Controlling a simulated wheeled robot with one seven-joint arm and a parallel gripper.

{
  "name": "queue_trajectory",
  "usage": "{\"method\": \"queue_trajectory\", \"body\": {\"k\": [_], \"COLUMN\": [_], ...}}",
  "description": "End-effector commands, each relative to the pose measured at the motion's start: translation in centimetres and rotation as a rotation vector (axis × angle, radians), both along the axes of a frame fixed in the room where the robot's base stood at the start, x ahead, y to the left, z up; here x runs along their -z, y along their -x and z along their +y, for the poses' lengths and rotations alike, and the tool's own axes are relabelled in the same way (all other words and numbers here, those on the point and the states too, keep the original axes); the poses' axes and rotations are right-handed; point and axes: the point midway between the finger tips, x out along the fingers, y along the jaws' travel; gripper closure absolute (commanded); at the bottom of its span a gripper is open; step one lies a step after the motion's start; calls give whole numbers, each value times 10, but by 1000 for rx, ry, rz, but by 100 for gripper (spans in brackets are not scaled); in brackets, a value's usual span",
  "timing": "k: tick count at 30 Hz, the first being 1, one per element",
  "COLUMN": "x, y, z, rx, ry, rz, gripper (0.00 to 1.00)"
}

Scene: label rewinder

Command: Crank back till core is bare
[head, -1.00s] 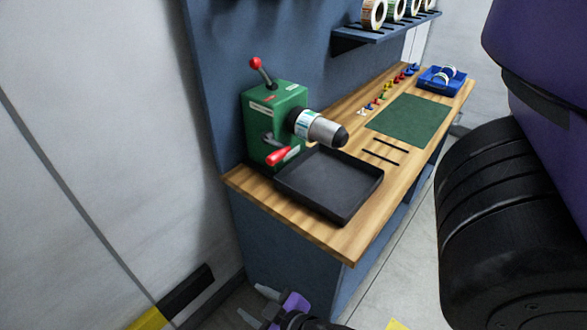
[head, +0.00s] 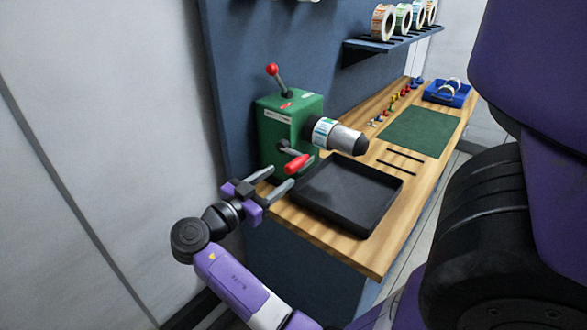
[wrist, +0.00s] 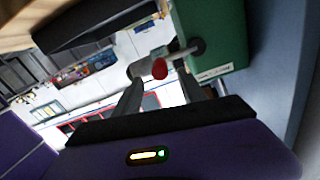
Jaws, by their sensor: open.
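The green rewinder (head: 287,132) stands at the near left end of the bench. A label-wrapped core (head: 325,132) sits on its grey spindle, which points right and ends in a dark tip. The crank's red handle (head: 297,164) is low on the front of the machine. A lever with a red knob (head: 272,69) rises from its top. My gripper (head: 275,180) is open and empty, just left of the red handle, with its fingers pointing at it. In the wrist view the red handle (wrist: 160,69) shows end-on beyond and between the open fingers (wrist: 158,92).
A black tray (head: 345,195) lies below the spindle, close to my gripper's right. A green mat (head: 415,132), small coloured pieces and a blue bin (head: 447,95) are farther along the bench. Label rolls (head: 383,22) stand on a wall shelf.

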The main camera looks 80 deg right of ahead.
Motion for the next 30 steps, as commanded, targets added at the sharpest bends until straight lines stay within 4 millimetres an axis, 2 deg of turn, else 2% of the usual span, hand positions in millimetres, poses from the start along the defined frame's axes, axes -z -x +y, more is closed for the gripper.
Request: {"method": "queue_trajectory", "body": {"k": [9, 15, 26, 30], "x": [-2, -1, 0, 0], "y": [24, 34, 35, 35], "z": [-40, -59, -63, -63], "rx": [3, 0, -3, -3], "ry": [-1, -3, -2, -3], "rz": [2, 2, 1, 2], "gripper": [51, 51, 51, 79]}}
